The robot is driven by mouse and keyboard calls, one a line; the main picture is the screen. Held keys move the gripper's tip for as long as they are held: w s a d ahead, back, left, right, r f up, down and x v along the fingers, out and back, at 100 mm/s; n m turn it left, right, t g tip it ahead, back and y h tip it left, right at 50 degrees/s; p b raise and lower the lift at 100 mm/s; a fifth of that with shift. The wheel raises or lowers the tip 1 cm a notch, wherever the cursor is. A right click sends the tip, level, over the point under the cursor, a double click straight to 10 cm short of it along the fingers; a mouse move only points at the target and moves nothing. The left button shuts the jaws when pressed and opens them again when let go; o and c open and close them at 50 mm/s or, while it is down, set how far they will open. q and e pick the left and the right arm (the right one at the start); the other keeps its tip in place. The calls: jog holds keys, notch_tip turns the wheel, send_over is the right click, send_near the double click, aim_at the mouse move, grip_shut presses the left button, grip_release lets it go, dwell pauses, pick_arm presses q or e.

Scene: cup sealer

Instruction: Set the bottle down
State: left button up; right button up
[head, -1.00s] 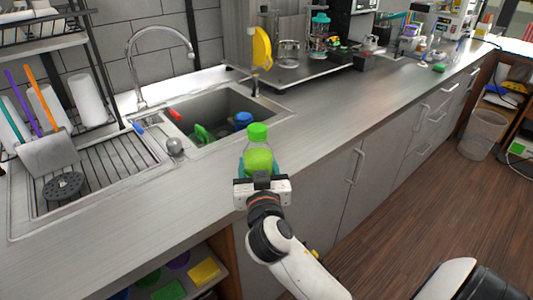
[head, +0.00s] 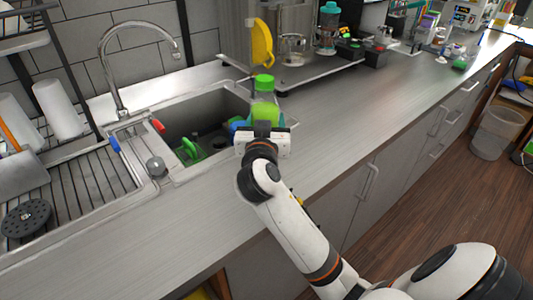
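The bottle (head: 264,104) is clear with a green cap and green contents. It is upright in front of my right gripper (head: 263,122), whose fingers are around its lower part. The gripper body hides the bottle's base, so I cannot tell whether it touches the counter (head: 345,110). In the picture, the bottle overlaps the right edge of the sink. My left gripper is not in view.
The sink (head: 203,118) holds a green item and a blue item, with a tall faucet (head: 107,72) behind. A yellow object (head: 262,44) and a machine on a tray stand beyond the bottle.

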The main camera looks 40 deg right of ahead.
jog(key=f, duration=0.2)
jog(key=s+f, duration=0.1)
jog(key=f, duration=0.1)
jog(key=shift+a, duration=0.35)
notch_tip(320, 180, down, 3)
jog(key=shift+w+d+r, duration=0.1)
jog(key=shift+w+r, duration=0.05)
jog(key=shift+f, duration=0.4)
jog(key=o, duration=1)
jog(key=shift+c, duration=0.2)
jog(key=shift+o, duration=1.4)
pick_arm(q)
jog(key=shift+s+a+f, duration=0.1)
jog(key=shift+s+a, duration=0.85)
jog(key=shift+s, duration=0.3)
